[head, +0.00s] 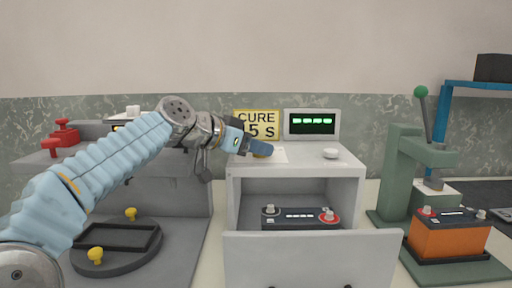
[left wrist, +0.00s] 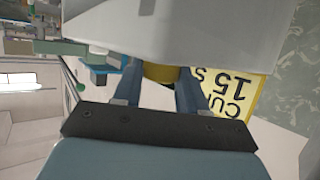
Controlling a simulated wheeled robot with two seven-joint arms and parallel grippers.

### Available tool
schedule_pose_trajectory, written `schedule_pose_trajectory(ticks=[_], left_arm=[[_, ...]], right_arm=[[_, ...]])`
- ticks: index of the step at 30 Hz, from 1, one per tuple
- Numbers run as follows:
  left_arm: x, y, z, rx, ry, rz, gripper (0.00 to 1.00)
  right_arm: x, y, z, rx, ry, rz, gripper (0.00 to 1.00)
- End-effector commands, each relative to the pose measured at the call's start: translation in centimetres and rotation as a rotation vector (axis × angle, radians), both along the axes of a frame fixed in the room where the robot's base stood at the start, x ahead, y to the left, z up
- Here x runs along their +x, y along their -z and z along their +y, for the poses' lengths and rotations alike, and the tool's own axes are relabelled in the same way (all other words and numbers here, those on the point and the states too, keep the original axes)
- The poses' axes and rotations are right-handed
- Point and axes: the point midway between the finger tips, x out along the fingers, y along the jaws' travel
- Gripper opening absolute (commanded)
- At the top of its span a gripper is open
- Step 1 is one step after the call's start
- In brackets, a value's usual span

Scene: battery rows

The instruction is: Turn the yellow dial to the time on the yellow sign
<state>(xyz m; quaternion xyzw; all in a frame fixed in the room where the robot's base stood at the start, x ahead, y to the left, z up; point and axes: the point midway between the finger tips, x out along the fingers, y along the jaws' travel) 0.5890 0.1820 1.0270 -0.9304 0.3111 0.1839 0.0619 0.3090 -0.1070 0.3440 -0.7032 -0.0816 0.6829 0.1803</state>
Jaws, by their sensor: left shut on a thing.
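The yellow dial (head: 262,153) sits on the top of a white cabinet, mostly hidden behind my left gripper (head: 256,149). In the left wrist view the dial (left wrist: 161,73) is between the two fingers of my left gripper (left wrist: 162,88), which is shut on it. The yellow sign (head: 257,124) stands behind the dial. It reads "CURE" and, in the left wrist view (left wrist: 236,93), "15 S". The dial's pointer and any scale marks cannot be made out. My right gripper is in neither view.
A display with green segments (head: 312,124) and a white knob (head: 330,153) are on the white cabinet (head: 346,172). Its front flap (head: 312,260) is open, with a dark battery (head: 300,219) inside. A green press (head: 397,170) with an orange battery (head: 447,236) stands at right.

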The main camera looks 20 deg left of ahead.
Motion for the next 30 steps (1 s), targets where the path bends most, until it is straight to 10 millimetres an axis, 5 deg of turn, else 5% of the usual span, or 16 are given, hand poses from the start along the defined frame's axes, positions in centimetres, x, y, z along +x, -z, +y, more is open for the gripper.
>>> schedule_pose_trajectory(ticks=[5,6,11,22,26,30], left_arm=[[0.0,0.2,0.1,0.004,-0.001,0.005,0.11],[0.0,0.2,0.1,0.004,-0.001,0.005,0.45],[0.0,0.2,0.0,0.003,-0.001,0.003,0.67],[0.1,-0.7,0.0,0.002,-0.001,0.001,0.67],[0.1,-3.2,0.0,0.002,-0.001,0.000,0.67],[-2.3,-6.0,-0.7,0.002,0.002,-0.003,0.67]], right_arm=[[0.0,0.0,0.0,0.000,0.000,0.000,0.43],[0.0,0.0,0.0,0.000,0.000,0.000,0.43],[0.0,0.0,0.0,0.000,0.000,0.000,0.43],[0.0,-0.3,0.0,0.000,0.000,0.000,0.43],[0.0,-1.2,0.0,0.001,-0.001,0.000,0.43],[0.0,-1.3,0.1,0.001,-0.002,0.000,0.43]])
